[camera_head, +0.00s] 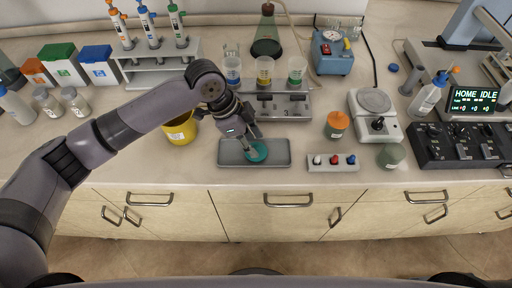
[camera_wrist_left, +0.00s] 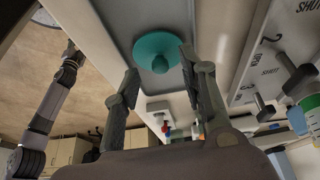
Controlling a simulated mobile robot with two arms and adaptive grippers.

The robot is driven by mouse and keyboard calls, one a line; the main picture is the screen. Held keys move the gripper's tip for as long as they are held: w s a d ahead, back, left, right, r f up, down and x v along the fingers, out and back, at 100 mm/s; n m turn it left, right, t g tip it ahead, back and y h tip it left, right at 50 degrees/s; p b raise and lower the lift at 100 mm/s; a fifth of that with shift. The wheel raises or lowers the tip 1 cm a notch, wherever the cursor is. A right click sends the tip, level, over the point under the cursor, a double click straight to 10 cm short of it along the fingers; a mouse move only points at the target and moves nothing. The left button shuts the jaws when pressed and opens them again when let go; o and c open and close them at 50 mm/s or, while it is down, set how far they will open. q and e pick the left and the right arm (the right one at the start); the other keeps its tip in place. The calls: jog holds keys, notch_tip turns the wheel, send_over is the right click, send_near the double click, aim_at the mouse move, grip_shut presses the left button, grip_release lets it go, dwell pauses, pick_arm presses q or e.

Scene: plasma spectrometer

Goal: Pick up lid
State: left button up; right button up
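The teal lid (camera_head: 256,152) is a round disc with a knob, lying on the grey tray (camera_head: 228,159). In the left wrist view the lid (camera_wrist_left: 158,46) lies knob toward the camera, beyond the fingertips. My left gripper (camera_head: 252,147) is over the tray at the lid and partly covers it. In the left wrist view my left gripper (camera_wrist_left: 158,62) has its fingers spread apart with nothing between them; the knob is near the gap. My right arm (camera_wrist_left: 45,120) shows at the left of that view, its gripper too small to read.
A yellow bucket (camera_head: 180,132) stands left of the tray. Behind it is a rack (camera_head: 281,104) with beakers. A strip with coloured knobs (camera_head: 333,162) is right of the tray, near an orange-lidded jar (camera_head: 337,124) and a scale (camera_head: 376,115). Drawers with handles are below the counter edge.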

pick_arm(q)
jog(key=shift+x, duration=0.8)
jog(key=shift+c, duration=0.3)
jog(key=shift+r, duration=0.1)
grip_shut()
jog(key=shift+r, duration=0.1)
